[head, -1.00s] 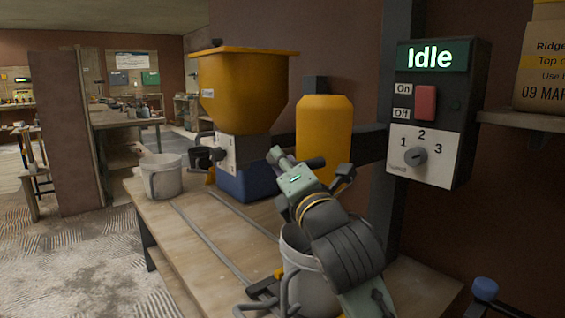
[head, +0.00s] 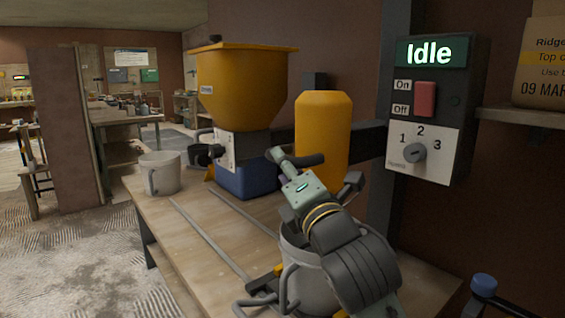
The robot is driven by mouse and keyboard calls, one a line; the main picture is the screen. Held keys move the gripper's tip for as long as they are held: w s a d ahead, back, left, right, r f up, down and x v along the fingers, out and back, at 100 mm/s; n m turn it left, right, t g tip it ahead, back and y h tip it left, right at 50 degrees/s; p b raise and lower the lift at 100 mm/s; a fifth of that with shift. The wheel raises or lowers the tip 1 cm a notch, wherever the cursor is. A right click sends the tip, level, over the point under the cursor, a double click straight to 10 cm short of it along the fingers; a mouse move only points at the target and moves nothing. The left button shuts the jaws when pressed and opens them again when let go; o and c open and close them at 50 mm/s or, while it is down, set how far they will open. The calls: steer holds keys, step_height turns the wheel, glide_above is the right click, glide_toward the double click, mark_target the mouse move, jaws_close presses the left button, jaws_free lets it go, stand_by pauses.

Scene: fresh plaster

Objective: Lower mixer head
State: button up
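The mixer head appears to be the yellow-orange rounded housing (head: 322,140) on the dark bracket, raised above a grey bucket (head: 312,285). A dark bar (head: 303,160) with a pale knob-like end shows low in front of the housing; I cannot tell whether it is a handle or a finger. My gripper (head: 308,180) is at this bar, in front of the housing and over the bucket's far rim. Its body and my wrist hide the fingertips, so contact or grip is unclear. The control box (head: 428,110) reads "Idle", with a red switch and a dial.
A yellow hopper (head: 240,85) over a blue base stands farther back on the bench. A second grey bucket (head: 160,173) stands at the bench's left edge. A shelf with a paper bag (head: 540,65) is at right.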

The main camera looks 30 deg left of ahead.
steer(key=v, duration=0.4)
steer(key=shift+s+d+f, duration=0.1)
steer(key=shift+s+d, duration=0.05)
steer(key=shift+s, duration=0.05)
stand_by(0.3)
